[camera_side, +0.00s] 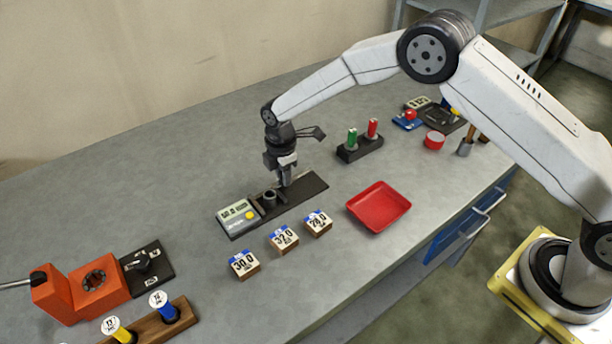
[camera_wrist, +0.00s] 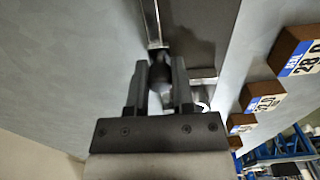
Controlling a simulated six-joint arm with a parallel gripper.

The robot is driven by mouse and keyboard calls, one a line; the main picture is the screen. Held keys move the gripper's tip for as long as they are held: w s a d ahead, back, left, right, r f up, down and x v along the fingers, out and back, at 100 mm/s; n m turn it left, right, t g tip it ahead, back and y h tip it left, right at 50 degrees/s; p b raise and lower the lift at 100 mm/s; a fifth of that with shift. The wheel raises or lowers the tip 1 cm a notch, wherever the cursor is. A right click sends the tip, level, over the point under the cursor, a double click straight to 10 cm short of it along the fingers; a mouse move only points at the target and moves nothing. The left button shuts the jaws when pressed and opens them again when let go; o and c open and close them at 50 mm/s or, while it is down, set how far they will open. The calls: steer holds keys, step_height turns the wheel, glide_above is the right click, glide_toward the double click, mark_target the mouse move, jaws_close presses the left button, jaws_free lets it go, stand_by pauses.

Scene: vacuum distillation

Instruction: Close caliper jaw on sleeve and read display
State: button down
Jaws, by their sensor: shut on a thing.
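The caliper has a long dark base (camera_side: 309,190) and a grey display unit (camera_side: 237,216) with a yellow button at its left end. The display's digits are too small to read. A grey sleeve (camera_side: 269,197) stands upright on the base beside the display. My gripper (camera_side: 285,178) points down over the base, just right of the sleeve. In the wrist view its fingers (camera_wrist: 161,80) are shut on a dark rounded knob (camera_wrist: 160,72), which appears to be the caliper jaw's handle. Whether the jaw touches the sleeve cannot be told.
Numbered blocks (camera_side: 283,239) stand in front of the caliper, with a red tray (camera_side: 379,206) to their right. A dark holder (camera_side: 359,149) with green and red pieces stands behind. An orange device (camera_side: 88,289) is at the left. The table behind the caliper is clear.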

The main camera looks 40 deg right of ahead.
steer(key=shift+a, duration=1.3)
stand_by(0.7)
steer(key=shift+c, duration=2.4)
jaws_free()
steer(key=shift+d, duration=0.1)
steer(key=shift+r, duration=0.1)
steer(key=shift+d+r, duration=0.1)
steer(key=shift+r, duration=3.3)
